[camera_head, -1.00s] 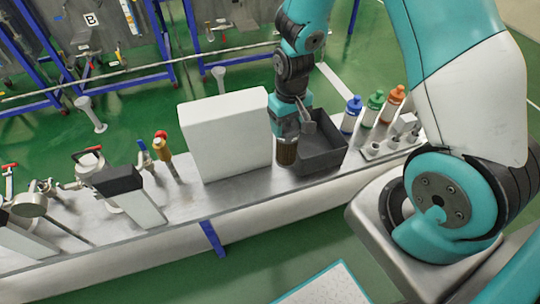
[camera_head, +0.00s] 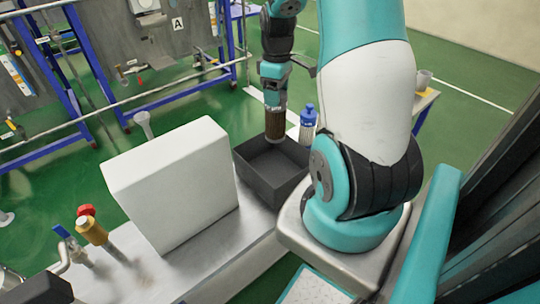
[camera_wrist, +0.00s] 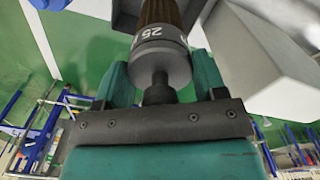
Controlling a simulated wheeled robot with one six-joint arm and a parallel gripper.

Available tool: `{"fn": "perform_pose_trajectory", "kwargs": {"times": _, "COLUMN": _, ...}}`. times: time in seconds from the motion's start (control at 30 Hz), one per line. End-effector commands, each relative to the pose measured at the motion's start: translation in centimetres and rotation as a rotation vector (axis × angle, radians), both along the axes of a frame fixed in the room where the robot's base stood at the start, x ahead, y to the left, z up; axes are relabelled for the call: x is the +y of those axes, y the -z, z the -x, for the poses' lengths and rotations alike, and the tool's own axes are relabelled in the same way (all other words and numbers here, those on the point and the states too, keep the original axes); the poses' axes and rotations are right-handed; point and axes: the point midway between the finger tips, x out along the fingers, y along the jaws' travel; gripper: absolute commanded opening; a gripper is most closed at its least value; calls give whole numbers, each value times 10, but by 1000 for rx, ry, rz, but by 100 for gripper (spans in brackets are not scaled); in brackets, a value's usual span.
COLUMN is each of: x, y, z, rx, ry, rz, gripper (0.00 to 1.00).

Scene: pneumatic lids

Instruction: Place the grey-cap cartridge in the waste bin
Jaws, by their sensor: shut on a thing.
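My gripper (camera_head: 273,101) is shut on the grey-cap cartridge (camera_head: 275,124), which hangs upright with its brown ribbed body below the jaws. In the wrist view my gripper (camera_wrist: 160,88) has a teal finger on each side of the cartridge's grey cap (camera_wrist: 160,62), marked "25". The waste bin, which I take to be the dark grey open box (camera_head: 258,192), stands on the metal bench. In the head view the cartridge's lower end overlaps the bin's far rim. I cannot tell its exact height above the bin. The inside I can see looks empty.
A large white block (camera_head: 175,190) stands left of the bin. A blue-capped bottle (camera_head: 307,125) is close behind the bin at the right. A valve with a red knob (camera_head: 90,225) is at lower left. Blue-framed racks (camera_head: 175,90) stand behind the bench.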

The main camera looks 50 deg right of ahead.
Motion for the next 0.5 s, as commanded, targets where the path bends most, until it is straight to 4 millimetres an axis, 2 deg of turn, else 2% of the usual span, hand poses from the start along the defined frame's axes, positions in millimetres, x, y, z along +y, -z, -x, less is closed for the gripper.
{"fn": "perform_pose_trajectory", "kwargs": {"times": 0.03, "x": 2, "y": 18, "z": 0, "rx": 7, "ry": -3, "rz": -5, "gripper": 12}}
{"fn": "perform_pose_trajectory", "kwargs": {"times": 0.3, "x": 4, "y": 94, "z": -1, "rx": 5, "ry": -6, "rz": -4, "gripper": 12}}
{"fn": "perform_pose_trajectory", "kwargs": {"times": 0.5, "x": 3, "y": 126, "z": -2, "rx": 2, "ry": -3, "rz": -1, "gripper": 12}}
